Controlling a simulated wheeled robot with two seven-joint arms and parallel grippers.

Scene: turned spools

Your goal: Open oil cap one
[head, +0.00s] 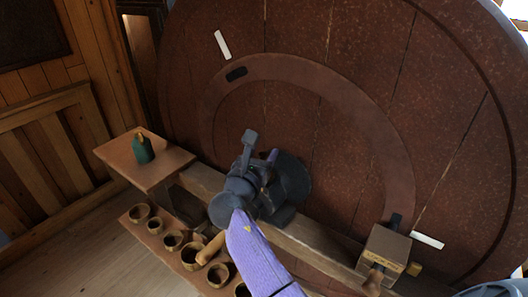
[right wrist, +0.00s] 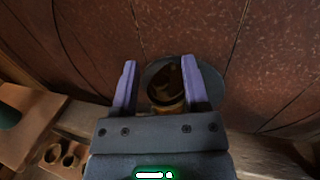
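My right gripper (head: 268,168) is in front of the large upright wooden disc, its purple arm coming up from the bottom. In the right wrist view its two purple fingers (right wrist: 159,88) stand apart. Between and beyond them is a dark brown, rounded part with a golden band (right wrist: 166,97), set against a grey round plate (right wrist: 160,68). This may be the oil cap; I cannot be sure, nor tell whether a finger touches it. In the head view the gripper hides it, with the grey round part (head: 292,180) showing behind. My left gripper is not in view.
The large wooden disc (head: 330,60) fills the back. A green bottle (head: 143,150) stands on a wooden shelf (head: 118,157) at left. Several small wooden cups, one here (head: 139,212), stand on a lower board. A wooden block (head: 384,250) is at lower right on the beam.

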